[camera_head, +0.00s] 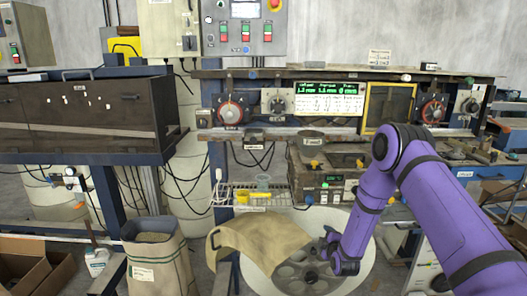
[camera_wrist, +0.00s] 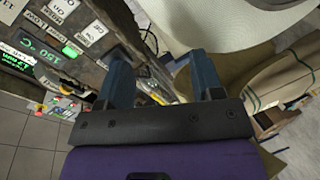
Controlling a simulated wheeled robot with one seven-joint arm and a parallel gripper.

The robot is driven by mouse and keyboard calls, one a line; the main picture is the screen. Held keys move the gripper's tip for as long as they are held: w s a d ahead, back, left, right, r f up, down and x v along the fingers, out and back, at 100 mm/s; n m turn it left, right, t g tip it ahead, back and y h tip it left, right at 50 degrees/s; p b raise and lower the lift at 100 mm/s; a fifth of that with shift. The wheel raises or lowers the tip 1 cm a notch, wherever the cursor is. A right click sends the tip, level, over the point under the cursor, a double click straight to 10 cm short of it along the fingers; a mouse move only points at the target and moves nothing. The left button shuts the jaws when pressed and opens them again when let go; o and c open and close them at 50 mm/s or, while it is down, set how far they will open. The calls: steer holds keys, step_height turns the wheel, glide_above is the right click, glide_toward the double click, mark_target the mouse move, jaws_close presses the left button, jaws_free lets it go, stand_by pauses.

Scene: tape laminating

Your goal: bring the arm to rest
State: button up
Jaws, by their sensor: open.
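My purple arm (camera_head: 365,215) reaches in from the right in the head view and bends down over a round white basin. My gripper (camera_head: 326,243) is at the basin's upper part, beside a tan sheet (camera_head: 262,238). In the wrist view the two blue-grey fingers of my gripper (camera_wrist: 163,82) stand well apart with nothing between them. The far fingertips point toward the machine front and the white basin rim (camera_wrist: 220,22). In the head view the fingers are small and partly hidden by the wrist.
A machine panel with dials and a green display (camera_head: 331,88) stands behind. A control box (camera_head: 325,185) sits close behind my gripper. The white basin (camera_head: 362,272) holds a plate with several round recesses. A paper sack (camera_head: 158,258) and cardboard boxes (camera_head: 28,268) stand at left.

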steer(key=s+d+r+m+g, duration=0.1)
steer(key=s+r+m+g, duration=0.1)
steer(key=r, duration=1.1)
steer(key=s+d+r+m+g, duration=0.1)
steer(key=s+r+m, duration=0.1)
steer(key=r, duration=1.1)
steer(key=s+d+r+m+g, duration=0.2)
steer(key=s+r+m, duration=0.1)
steer(key=s+r, duration=0.5)
steer(key=s+d+r+m+g+h, duration=0.1)
steer(key=s+r+m, duration=0.1)
steer(key=s+r, duration=0.5)
steer(key=s+d+r+m+g, duration=0.15)
steer(key=s+r, duration=0.25)
steer(key=s, duration=0.7)
steer(key=s+m+g, duration=0.2)
steer(key=s+m, duration=0.2)
steer(key=s, duration=1.4)
steer(key=shift+s+d+r+m+h, duration=0.15)
steer(key=shift+s+r+m+h, duration=0.05)
steer(key=shift+r+m+h, duration=0.15)
steer(key=shift+g, duration=0.25)
